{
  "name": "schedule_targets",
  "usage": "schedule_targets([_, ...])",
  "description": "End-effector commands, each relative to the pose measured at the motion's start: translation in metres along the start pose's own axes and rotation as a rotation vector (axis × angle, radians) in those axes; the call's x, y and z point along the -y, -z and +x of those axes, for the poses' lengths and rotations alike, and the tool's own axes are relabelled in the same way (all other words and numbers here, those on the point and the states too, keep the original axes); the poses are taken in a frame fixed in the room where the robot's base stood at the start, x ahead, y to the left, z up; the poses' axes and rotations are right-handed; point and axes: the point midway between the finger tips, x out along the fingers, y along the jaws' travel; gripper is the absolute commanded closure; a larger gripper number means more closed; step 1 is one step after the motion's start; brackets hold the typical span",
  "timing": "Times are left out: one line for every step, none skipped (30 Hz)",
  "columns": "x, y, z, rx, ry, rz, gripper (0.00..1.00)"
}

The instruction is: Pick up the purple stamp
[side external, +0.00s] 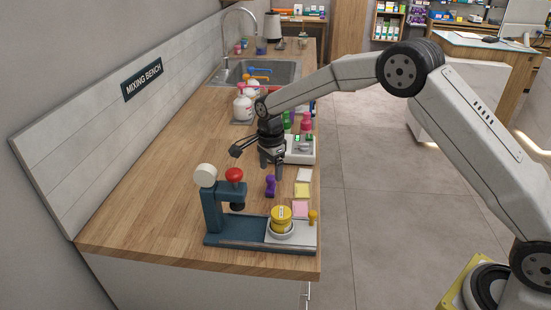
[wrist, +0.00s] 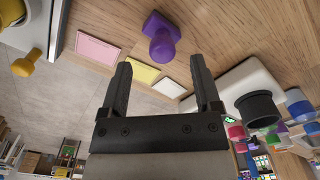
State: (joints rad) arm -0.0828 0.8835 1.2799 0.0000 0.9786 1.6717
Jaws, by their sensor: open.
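The purple stamp (side external: 270,186) stands on the wooden counter, just right of the blue press in the side view. It also shows in the wrist view (wrist: 162,40), near the top middle, with its round knob towards the camera. My gripper (side external: 270,170) is above the counter and looks close to the stamp in the side view. In the wrist view its two fingers (wrist: 160,85) are wide apart with nothing between them, and the stamp lies beyond the fingertips. I cannot tell the exact height gap.
A blue press (side external: 211,208) with a red knob stands left of the stamp. A yellow tin (side external: 281,214) sits on its base. Pink (side external: 300,209) and yellow (side external: 302,190) note pads lie right of the stamp. Left counter is clear.

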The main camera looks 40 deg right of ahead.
Motion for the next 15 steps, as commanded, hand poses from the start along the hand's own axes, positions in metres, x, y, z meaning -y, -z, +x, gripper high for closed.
schedule_targets([0.0, 0.0, 0.004, 0.0, -0.001, 0.0, 0.19])
schedule_targets([0.001, 0.0, 0.007, 0.0, -0.001, 0.0, 0.19])
schedule_targets([0.001, 0.0, 0.011, 0.0, -0.001, 0.0, 0.19])
schedule_targets([0.001, 0.0, 0.015, 0.0, -0.002, 0.0, 0.19])
schedule_targets([0.001, 0.001, 0.018, 0.0, -0.003, 0.0, 0.19])
schedule_targets([0.002, 0.001, 0.023, 0.0, -0.002, 0.0, 0.19])
schedule_targets([0.002, 0.001, 0.027, 0.0, -0.001, 0.0, 0.19])
schedule_targets([0.002, 0.001, 0.03, 0.0, -0.001, 0.0, 0.19])
schedule_targets([0.002, 0.001, 0.035, 0.0, -0.001, 0.0, 0.19])
schedule_targets([0.002, 0.001, 0.037, 0.0, -0.001, 0.0, 0.19])
schedule_targets([0.002, 0.001, 0.04, 0.0, -0.001, 0.0, 0.19])
schedule_targets([0.002, 0.001, 0.043, 0.0, 0.0, 0.0, 0.19])
schedule_targets([0.003, 0.001, 0.045, 0.0, 0.0, 0.0, 0.19])
schedule_targets([0.003, 0.001, 0.046, 0.0, 0.001, 0.0, 0.19])
schedule_targets([0.003, 0.001, 0.047, 0.0, 0.001, 0.0, 0.19])
